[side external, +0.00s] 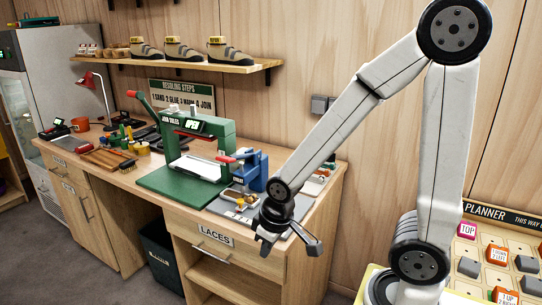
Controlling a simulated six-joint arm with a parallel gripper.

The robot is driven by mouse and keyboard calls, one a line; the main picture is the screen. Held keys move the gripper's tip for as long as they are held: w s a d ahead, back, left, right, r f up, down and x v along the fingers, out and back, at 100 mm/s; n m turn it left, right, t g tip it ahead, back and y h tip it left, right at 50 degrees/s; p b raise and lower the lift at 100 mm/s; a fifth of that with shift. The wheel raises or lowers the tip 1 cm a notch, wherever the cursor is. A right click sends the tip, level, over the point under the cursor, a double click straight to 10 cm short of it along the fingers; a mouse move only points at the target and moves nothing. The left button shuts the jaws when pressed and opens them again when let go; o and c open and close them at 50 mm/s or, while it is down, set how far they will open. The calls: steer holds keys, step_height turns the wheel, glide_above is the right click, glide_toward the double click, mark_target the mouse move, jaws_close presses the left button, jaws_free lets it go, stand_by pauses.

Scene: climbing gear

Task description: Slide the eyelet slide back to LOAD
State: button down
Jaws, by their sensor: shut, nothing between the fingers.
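A blue press-like device (254,172) stands on the bench right of the green press, probably the eyelet tool. A grey plate (228,209) with small brass-coloured parts lies in front of it. I cannot make out the eyelet slide itself or any LOAD mark; they are too small or hidden behind my arm. My gripper (265,246) is shut and empty. It points down in front of the bench's front edge, to the right of the LACES drawer label and nearer the camera than the blue device.
A green press (190,150) marked OPEN stands on a green base, left of the blue device. Brushes (108,158) and jars lie farther left. A shelf (190,62) with boots hangs above. A planner board (500,260) is at the right.

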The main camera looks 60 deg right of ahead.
stand_by(0.3)
steer(key=c, duration=0.6)
jaws_free()
steer(key=shift+w, duration=0.2)
steer(key=shift+o, duration=1)
steer(key=shift+w+a, duration=0.1)
steer(key=shift+w, duration=0.3)
steer(key=w+d+f+m+t+h, duration=0.1)
steer(key=w+d+m+t, duration=0.15)
steer(key=w, duration=0.55)
steer(key=w+d+m+t+h, duration=0.1)
steer(key=w+m+t, duration=0.2)
steer(key=w, duration=0.5)
steer(key=w+d+f+m+h, duration=0.1)
steer(key=d+m+h, duration=0.1)
steer(key=d+h, duration=0.1)
steer(key=w+d+f+m+g+h, duration=0.1)
steer(key=d+f+m+h, duration=0.1)
steer(key=d, duration=0.3)
steer(key=w+d+f+m+g+h, duration=0.1)
steer(key=d+f+m+h, duration=0.1)
steer(key=d+m+h, duration=0.1)
steer(key=shift+w+d+f+m+h, duration=0.2)
steer(key=shift+w+d+h, duration=0.25)
steer(key=shift+h, duration=0.45)
steer(key=shift+s+d+f+m+g+h, duration=0.1)
steer(key=shift+s+d+m+g+h, duration=0.25)
steer(key=shift+g, duration=0.2)
